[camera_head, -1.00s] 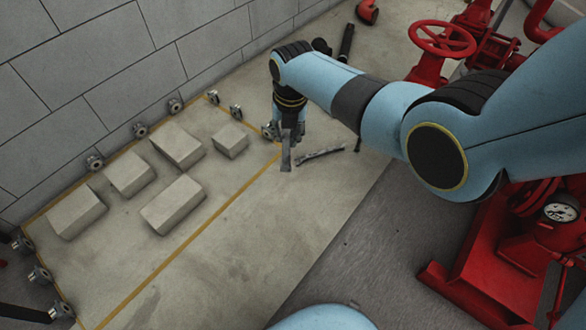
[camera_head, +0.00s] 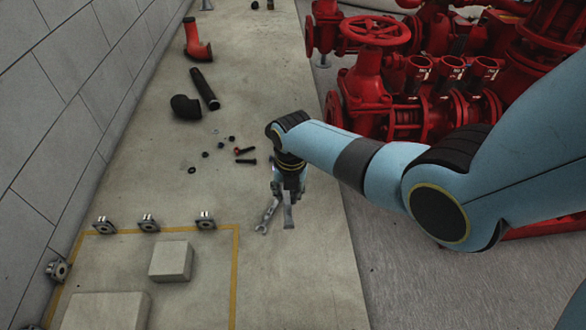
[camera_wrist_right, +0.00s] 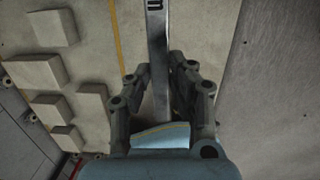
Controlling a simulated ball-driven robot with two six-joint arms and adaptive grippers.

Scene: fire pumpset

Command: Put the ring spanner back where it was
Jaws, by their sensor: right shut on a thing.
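My right gripper (camera_head: 288,190) points down in the middle of the head view, above the concrete floor. It is shut on a flat grey metal bar, which I take for the ring spanner (camera_head: 289,215). In the right wrist view the spanner (camera_wrist_right: 157,60) runs between the two fingers and out past the top edge, with a dark letter on its face. Its far end is out of that view, so I cannot see the ring there. My left gripper is not in view.
A yellow line (camera_head: 235,262) bounds an area with pale blocks (camera_head: 171,261) and small metal fittings (camera_head: 148,223). Loose bolts (camera_head: 246,161), a black elbow (camera_head: 186,106) and a black pipe (camera_head: 205,88) lie farther back. Red pump valves (camera_head: 375,95) stand at right.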

